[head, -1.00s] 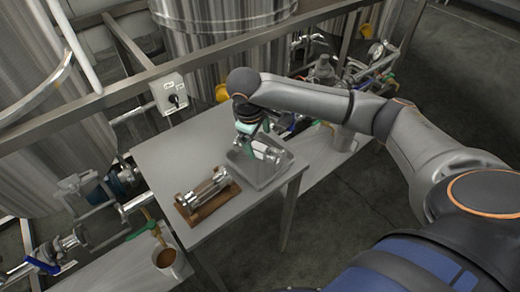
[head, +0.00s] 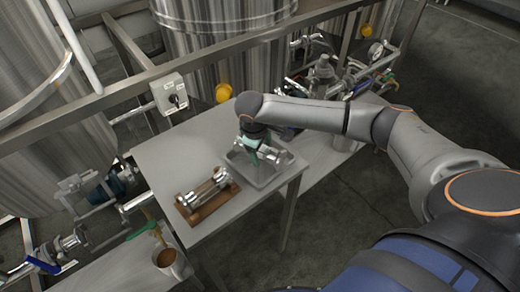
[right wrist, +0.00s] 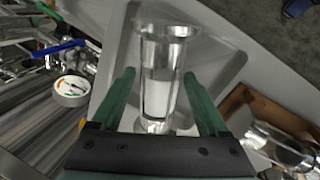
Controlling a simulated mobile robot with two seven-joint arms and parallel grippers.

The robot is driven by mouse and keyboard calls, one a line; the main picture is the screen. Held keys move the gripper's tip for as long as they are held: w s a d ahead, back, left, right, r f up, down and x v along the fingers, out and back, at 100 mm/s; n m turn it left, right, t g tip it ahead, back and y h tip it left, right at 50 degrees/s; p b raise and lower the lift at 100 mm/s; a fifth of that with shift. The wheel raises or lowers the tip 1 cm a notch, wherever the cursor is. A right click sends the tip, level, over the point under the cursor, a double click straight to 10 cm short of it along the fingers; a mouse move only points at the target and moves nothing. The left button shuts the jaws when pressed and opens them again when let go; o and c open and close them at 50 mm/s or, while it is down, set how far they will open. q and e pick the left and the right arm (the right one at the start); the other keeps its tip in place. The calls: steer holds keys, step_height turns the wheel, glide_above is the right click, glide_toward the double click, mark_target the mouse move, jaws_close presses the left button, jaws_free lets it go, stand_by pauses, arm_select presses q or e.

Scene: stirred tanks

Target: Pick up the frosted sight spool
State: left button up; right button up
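The frosted sight spool (right wrist: 160,80) has metal end flanges and a whitish middle. It lies in the grey tray (right wrist: 215,62) on the table. In the head view the spool (head: 274,156) is partly hidden by my right gripper (head: 255,148). In the right wrist view my right gripper (right wrist: 160,75) is open, with one green finger on each side of the spool. A gap shows at the left finger; the right finger is closer, and contact there is unclear. My left gripper is not in view.
A second, clear spool (head: 208,190) lies on a wooden cradle (head: 222,203) left of the tray. The table (head: 175,150) is bare behind it. A switch box (head: 170,94) and rail stand behind the table. Pipes and valves flank both sides.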

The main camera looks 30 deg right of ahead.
jaws_close()
stand_by(0.4)
steer(key=shift+r, duration=0.1)
